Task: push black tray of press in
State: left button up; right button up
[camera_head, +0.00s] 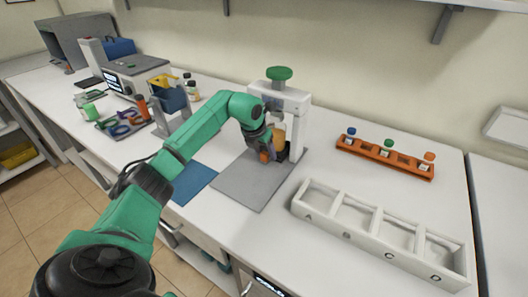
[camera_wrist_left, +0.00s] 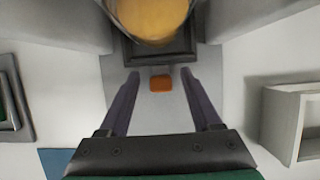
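The white press (camera_head: 297,105) with a green knob (camera_head: 279,73) stands at the back of the grey mat (camera_head: 245,183). Its black tray (camera_head: 283,157) is low in the press, partly hidden by my arm. The tray also shows in the left wrist view (camera_wrist_left: 158,52), with a yellow-orange cylinder (camera_wrist_left: 150,16) on it and a small orange block (camera_wrist_left: 161,83) at its front. My left gripper (camera_wrist_left: 158,78) is open, its fingers apart on either side of the orange block with visible gaps. The fingertips are near the tray's front edge; contact is unclear. My right gripper is out of view.
A white box with compartments A to D (camera_head: 375,238) lies to the right of the mat. An orange rack (camera_head: 385,157) with small capped bottles is behind it. A blue mat (camera_head: 195,183) and a blue-and-grey device (camera_head: 172,105) are to the left.

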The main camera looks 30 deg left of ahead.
pick_arm(q)
jog(key=shift+s, duration=0.1)
jog(key=b+v, duration=0.2)
jog(key=v, duration=1.2)
jog(key=shift+r, duration=0.25)
